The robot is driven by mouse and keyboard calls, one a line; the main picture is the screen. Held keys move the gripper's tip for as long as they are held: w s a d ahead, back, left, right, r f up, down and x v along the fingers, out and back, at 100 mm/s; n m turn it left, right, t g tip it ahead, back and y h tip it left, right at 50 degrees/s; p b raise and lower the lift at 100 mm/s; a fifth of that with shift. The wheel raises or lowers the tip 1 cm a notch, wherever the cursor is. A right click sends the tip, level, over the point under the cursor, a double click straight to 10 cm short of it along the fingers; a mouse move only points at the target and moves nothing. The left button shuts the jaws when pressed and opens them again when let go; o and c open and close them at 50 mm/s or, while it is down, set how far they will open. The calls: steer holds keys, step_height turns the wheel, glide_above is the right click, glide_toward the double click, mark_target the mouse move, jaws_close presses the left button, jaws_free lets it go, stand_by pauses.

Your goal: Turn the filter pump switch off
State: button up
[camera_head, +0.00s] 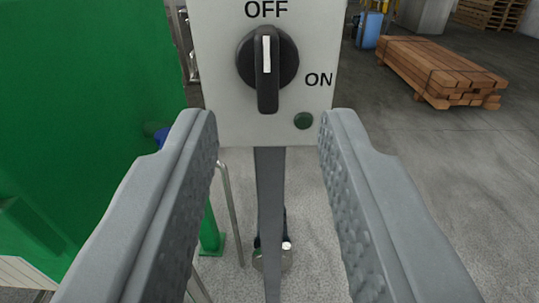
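The filter pump switch is a black rotary knob (267,80) on a light grey switch box (215,100) at the top middle of the view. The white mark on its handle points straight up at the OFF label (266,9). The ON label (319,79) is to its right. A small dark green lamp (303,121), which looks unlit, sits below ON. My gripper (268,125) is open, its two grey fingers spread to either side below the knob. Nothing is between the fingers except the view of the box and its post, and they do not touch the knob.
A grey post (270,200) carries the box. A large green tank or housing (80,100) fills the left side, with thin metal pipes (231,210) beside it. Stacked timber (438,72) lies at the upper right.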

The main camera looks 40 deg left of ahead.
steer(key=v, duration=1.1)
steer(key=shift+s, duration=0.1)
steer(key=s+a+r+m+t+h, duration=0.2)
steer(key=s+a+r+t+h, duration=0.15)
steer(key=s+r, duration=0.4)
steer(key=s+a+r+m+t+h, duration=0.2)
steer(key=s+r+h, duration=0.3)
steer(key=s+r, duration=0.25)
steer(key=s+a+f+m+g+h, duration=0.1)
steer(key=s+a, duration=0.1)
steer(key=s, duration=0.9)
steer(key=s+a+f+m+g+h, duration=0.1)
steer(key=s+a+f+m, duration=0.1)
steer(key=s, duration=0.9)
steer(key=shift+s+a+g, duration=0.35)
steer(key=shift+a, duration=0.1)
